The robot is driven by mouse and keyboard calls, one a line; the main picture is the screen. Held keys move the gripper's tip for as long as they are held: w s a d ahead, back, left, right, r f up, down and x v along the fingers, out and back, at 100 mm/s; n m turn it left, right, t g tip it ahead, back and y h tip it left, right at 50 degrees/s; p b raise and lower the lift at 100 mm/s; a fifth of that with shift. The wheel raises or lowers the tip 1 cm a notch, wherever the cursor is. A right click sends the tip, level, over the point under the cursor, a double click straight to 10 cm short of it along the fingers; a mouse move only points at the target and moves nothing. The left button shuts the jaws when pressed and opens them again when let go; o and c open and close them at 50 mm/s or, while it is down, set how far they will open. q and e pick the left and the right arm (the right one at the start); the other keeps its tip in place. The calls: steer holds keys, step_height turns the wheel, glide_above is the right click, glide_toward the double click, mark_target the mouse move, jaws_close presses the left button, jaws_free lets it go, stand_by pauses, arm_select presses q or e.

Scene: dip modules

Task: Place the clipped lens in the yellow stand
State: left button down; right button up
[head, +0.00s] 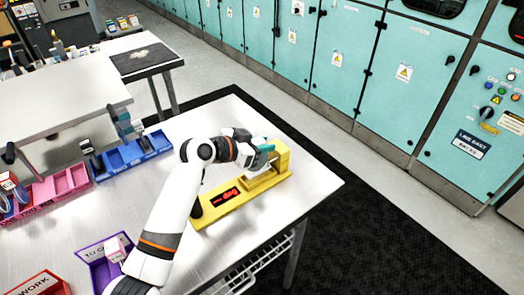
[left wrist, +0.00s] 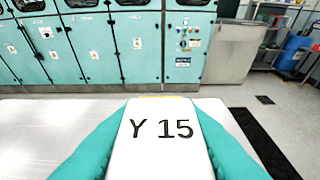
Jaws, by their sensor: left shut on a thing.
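The yellow stand (head: 258,200) lies near the right end of the metal table, with a dark display in red letters on its base and a raised block at its right end. My left gripper (head: 264,156) is over the stand, close to that raised block. In the left wrist view its teal fingers (left wrist: 158,150) are shut on a white piece marked "Y 15" (left wrist: 160,110), seemingly the clipped lens. A thin yellow edge shows just beyond it. The lens itself and any contact with the stand are hidden. My right gripper is out of view.
Blue bins (head: 133,155), pink bins (head: 62,185), a purple bin (head: 97,252) and a red bin (head: 42,285) stand on the table's left side. Teal cabinets (head: 340,62) line the back. Bare tabletop lies around the stand; the table's right edge is close.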

mark_target(262, 166)
arm_select(q)
step_height(262, 166, down, 3)
steer(key=shift+r, duration=0.15)
steer(key=shift+f, duration=0.25)
steer(key=c, duration=1.1)
jaws_free()
steer(key=shift+r, duration=0.1)
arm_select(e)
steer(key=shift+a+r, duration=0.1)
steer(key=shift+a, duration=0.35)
